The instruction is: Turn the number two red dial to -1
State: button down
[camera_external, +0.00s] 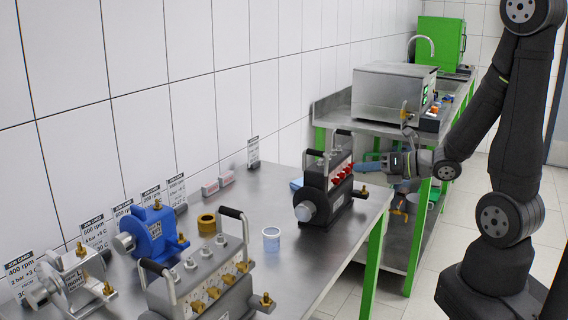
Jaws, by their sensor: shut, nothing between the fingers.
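The red dials (341,174) sit in a row on the front face of a black pump unit (321,196) near the far end of the metal table. Their numbers and pointer settings are too small to read. My gripper (358,167) is shut and empty. It points left at the right end of the red dial row. I cannot tell whether its tips touch a dial.
A grey unit with yellow knobs (203,278), a blue pump (152,234), a silver pump (75,281), a brass ring (206,224) and a clear cup (271,239) stand on the nearer table. A metal box (384,92) stands on the bench behind. The table surface (307,262) in front of the black unit is clear.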

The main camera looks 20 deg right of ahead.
aim_at(341, 175)
jog(key=shift+s+d, duration=1.05)
jog(key=shift+w+a+f, duration=0.15)
jog(key=shift+w+a, duration=0.4)
jog(key=shift+w, duration=0.3)
jog(key=shift+w+a+f, duration=0.2)
jog(key=shift+w+a, duration=0.4)
jog(key=shift+w, duration=0.3)
jog(key=shift+w+a+f, duration=0.15)
jog(key=shift+w+a, duration=0.4)
jog(key=shift+w, duration=0.3)
jog(key=shift+s+f, duration=0.15)
jog(key=shift+f, duration=0.05)
